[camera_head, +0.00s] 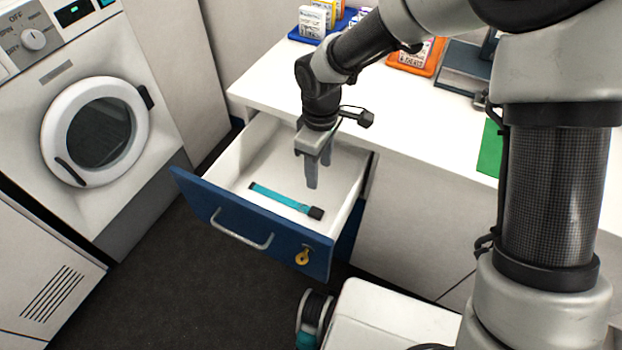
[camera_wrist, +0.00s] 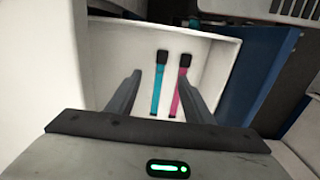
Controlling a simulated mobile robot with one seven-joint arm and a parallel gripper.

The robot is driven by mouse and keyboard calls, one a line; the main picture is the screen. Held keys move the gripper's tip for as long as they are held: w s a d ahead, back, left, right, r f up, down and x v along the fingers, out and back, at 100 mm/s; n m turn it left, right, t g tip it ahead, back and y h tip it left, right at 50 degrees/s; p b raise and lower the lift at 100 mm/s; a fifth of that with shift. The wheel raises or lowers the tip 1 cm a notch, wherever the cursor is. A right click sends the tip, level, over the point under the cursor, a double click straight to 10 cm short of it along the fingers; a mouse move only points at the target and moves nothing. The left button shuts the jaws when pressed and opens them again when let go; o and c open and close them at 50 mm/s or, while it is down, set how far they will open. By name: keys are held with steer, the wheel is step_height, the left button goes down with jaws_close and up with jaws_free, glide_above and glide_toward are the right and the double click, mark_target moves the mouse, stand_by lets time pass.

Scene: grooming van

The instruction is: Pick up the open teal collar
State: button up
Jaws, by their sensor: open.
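The teal collar (camera_head: 283,199) lies flat and straight, opened out, on the floor of the open drawer (camera_head: 345,205). It has dark ends, the larger one at the right. In the wrist view the teal collar (camera_wrist: 158,86) lies between my fingers in the picture, beside a pink collar (camera_wrist: 180,88) of like shape. The pink collar cannot be made out in the head view. My gripper (camera_head: 318,182) is open and empty, pointing down over the drawer, above and behind the teal collar and apart from it.
The drawer's blue front (camera_head: 250,222) has a handle and a yellow key or lock (camera_head: 303,257). The white counter (camera_head: 270,82) borders the drawer behind, with boxes in trays at the back. A washing machine (camera_head: 95,130) stands at left. Dark floor lies clear in front.

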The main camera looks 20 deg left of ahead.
steer(key=b, duration=0.3)
glide_above(314, 211)
steer(key=f, duration=1.2)
steer(key=shift+w+d+f, duration=0.2)
steer(key=shift+d, duration=0.15)
steer(key=f, duration=0.3)
steer(key=f+b, duration=0.1)
steer(key=f, duration=0.1)
steer(key=shift+s+a+f, duration=0.1)
steer(key=shift+s+a, duration=0.05)
steer(key=shift+a, duration=0.15)
steer(key=c, duration=1.1)
